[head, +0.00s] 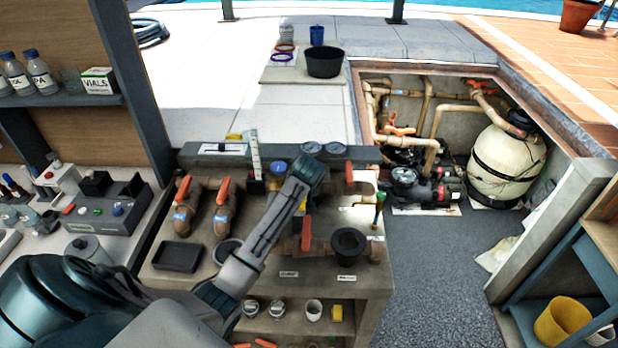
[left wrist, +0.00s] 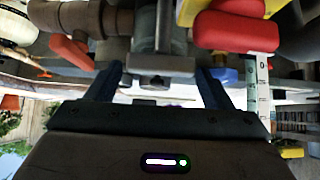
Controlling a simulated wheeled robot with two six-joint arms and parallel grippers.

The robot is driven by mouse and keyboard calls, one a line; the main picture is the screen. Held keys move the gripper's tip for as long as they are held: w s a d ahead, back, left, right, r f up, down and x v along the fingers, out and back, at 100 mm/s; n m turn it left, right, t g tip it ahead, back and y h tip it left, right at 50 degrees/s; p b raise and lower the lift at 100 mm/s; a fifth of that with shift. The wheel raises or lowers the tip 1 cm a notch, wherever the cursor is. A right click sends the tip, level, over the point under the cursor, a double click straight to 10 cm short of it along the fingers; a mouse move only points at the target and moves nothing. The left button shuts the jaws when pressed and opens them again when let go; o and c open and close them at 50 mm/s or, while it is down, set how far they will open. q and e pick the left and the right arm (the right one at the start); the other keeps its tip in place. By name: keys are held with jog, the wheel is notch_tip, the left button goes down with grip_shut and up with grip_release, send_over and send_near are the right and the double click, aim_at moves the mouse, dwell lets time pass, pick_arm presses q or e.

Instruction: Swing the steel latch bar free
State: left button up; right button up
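My left gripper (left wrist: 160,78) is open in the left wrist view, its two dark fingers spread wide. A grey steel block (left wrist: 160,66) on a grey upright lies between the fingertips; it looks like the latch bar. I cannot tell whether the fingers touch it. In the head view, my left arm reaches from the lower left over the workbench (head: 215,276) to the gauges at its back. Its wrist hides the fingers and the latch area there. My right gripper is not in view.
Red valve handles stand close by, one (left wrist: 230,28) beside the right finger in the wrist view. The bench holds brown pipe valves (head: 226,208), a black tray (head: 177,256) and a black cup (head: 348,244). Right of it lies the pit with a pump (head: 420,184) and filter tank (head: 500,160).

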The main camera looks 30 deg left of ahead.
pick_arm(q)
jog(key=b+v, duration=0.4)
jog(key=v, duration=0.6)
jog(key=shift+s+d+r, duration=0.2)
jog(key=shift+s, duration=0.05)
jog(key=shift+f, duration=0.1)
dwell(0.3)
